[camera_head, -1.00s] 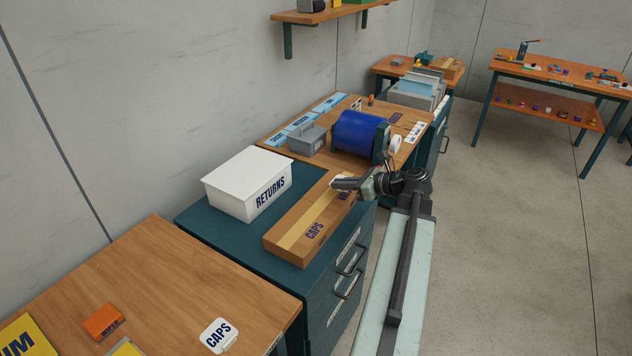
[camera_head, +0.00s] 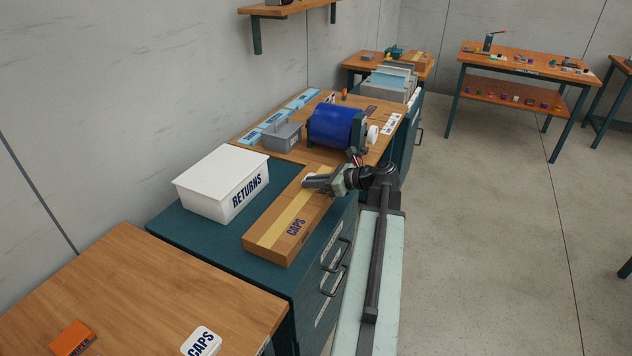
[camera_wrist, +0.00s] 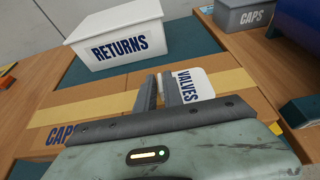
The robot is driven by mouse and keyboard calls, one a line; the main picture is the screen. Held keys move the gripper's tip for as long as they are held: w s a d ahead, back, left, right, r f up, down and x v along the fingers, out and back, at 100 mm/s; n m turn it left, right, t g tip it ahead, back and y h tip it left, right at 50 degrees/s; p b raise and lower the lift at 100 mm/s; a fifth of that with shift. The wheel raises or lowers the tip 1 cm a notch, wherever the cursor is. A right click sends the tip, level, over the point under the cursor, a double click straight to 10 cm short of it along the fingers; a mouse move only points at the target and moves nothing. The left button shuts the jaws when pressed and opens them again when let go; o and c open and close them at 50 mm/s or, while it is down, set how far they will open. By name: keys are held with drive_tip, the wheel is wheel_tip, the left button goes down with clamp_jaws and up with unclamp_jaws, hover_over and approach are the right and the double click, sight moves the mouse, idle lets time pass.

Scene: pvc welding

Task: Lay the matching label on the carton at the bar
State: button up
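A long brown carton (camera_head: 268,232) with a yellow tape strip lies on the dark teal cabinet top, printed CAPS at its near end. It also crosses the wrist view (camera_wrist: 100,106). My gripper (camera_head: 310,181) is over the carton's far part. In the wrist view my gripper (camera_wrist: 159,90) has its fingers close together with a thin white piece between them. A white label reading VALVES (camera_wrist: 197,84) is at the fingers, over the carton; whether it touches the carton is unclear. A white label reading CAPS (camera_head: 201,342) lies on the wooden table at the lower left.
A white RETURNS box (camera_head: 205,186) stands left of the carton. Behind are a grey bin (camera_head: 283,137), marked CAPS in the wrist view (camera_wrist: 252,17), and a blue drum (camera_head: 333,124). An orange block (camera_head: 72,338) lies on the near table. The floor at right is open.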

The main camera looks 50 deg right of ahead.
drive_tip(key=shift+o, duration=0.9)
drive_tip(key=shift+r+p, duration=0.35)
drive_tip(key=p+v, duration=0.4)
drive_tip(key=v, duration=0.8)
drive_tip(key=shift+f, duration=0.15)
